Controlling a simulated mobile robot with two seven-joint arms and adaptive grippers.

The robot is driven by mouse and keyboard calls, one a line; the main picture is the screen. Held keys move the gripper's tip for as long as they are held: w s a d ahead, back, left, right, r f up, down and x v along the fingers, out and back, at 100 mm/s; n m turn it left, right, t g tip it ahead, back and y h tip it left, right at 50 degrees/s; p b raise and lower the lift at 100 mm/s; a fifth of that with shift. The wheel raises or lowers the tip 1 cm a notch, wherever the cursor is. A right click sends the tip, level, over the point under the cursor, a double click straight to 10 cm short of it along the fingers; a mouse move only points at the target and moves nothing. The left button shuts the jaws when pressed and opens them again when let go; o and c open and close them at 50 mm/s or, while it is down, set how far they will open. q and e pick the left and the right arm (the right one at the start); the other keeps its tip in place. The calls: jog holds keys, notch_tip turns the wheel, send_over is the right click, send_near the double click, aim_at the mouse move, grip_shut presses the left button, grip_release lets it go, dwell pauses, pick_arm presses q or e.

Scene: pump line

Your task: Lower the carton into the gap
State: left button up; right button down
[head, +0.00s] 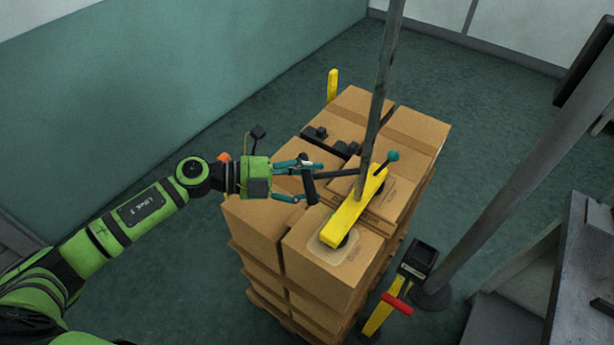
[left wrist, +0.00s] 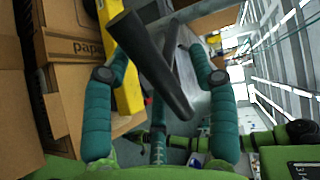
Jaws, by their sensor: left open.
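A brown carton (head: 400,193) lies under the far end of a yellow lifting beam (head: 351,213) that hangs from a grey vertical tube (head: 378,95). I cannot tell how deep this carton sits among the stacked cartons, and the gap is hidden beneath or beside it. A printed carton (left wrist: 85,48) also shows in the left wrist view. My left gripper (head: 307,183), with teal fingers, is open at the beam's left side. A black bar handle (left wrist: 150,62) passes between its fingers; the fingers look apart from it. My right gripper is out of view.
Stacked cartons (head: 262,222) stand around the beam. A black fitting (head: 327,141) lies among them. A yellow post (head: 332,85) rises behind. A yellow stand with a red grip (head: 397,303) and a grey pole (head: 500,185) are at right.

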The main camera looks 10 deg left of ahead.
pick_arm(q)
jog(key=v, duration=1.2)
jog(key=shift+c, duration=0.9)
jog(key=n+t+b, duration=0.2)
jog(key=n+t, duration=0.2)
jog(key=t, duration=0.2)
send_near(321, 176)
jog(key=w+d+f, duration=0.1)
jog(key=w+d, duration=0.2)
jog(key=w+d+n+t+p, duration=0.1)
jog(key=w+d, duration=0.1)
jog(key=w+d+t, duration=0.1)
jog(key=shift+w+d+r+n+p, duration=0.25)
jog(key=shift+d+r+n+p, duration=0.05)
jog(key=shift+d+r+p, duration=0.1)
jog(key=shift+w+d, duration=0.35)
